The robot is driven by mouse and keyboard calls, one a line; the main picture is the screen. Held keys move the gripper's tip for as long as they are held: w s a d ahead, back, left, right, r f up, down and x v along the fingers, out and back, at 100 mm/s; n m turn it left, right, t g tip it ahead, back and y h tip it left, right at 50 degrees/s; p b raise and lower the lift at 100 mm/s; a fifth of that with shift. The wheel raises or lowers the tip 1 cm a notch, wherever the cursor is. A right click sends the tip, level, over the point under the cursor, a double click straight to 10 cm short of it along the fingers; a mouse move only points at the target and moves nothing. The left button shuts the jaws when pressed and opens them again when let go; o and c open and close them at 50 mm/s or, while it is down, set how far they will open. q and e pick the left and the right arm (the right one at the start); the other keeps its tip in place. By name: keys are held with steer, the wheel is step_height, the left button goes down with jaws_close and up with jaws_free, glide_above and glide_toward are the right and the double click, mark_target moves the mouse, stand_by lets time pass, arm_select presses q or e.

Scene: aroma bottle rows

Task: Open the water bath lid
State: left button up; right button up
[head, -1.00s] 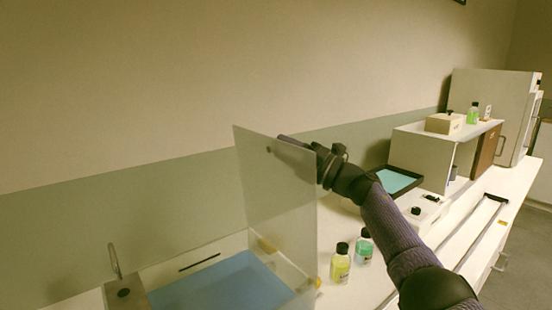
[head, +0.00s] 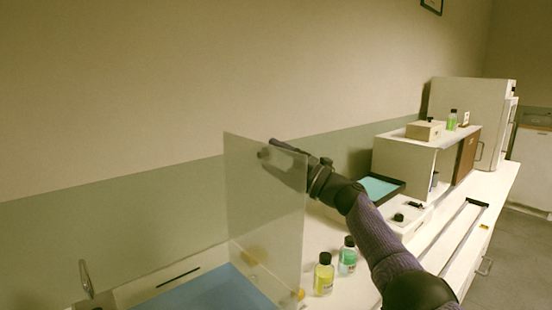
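The water bath lid (head: 262,215) is a clear, frosted panel standing upright on its hinged edge, with yellow hinge pieces low on it. The water bath (head: 212,290), with blue water, lies at the bottom of the view, cut off by the frame. My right gripper (head: 272,150) is at the upper part of the lid, near its knob, partly seen through the panel. Whether its fingers are open or shut on the knob cannot be made out. My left gripper is out of view.
A yellow bottle (head: 324,274) and a green bottle (head: 348,256) stand on the bench right of the lid, close to my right arm. A dark tray (head: 398,192) with a blue-green inside, a white cabinet (head: 402,157) and rails (head: 448,238) lie farther right.

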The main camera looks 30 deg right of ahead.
steer(key=v, duration=1)
steer(key=shift+p, duration=0.4)
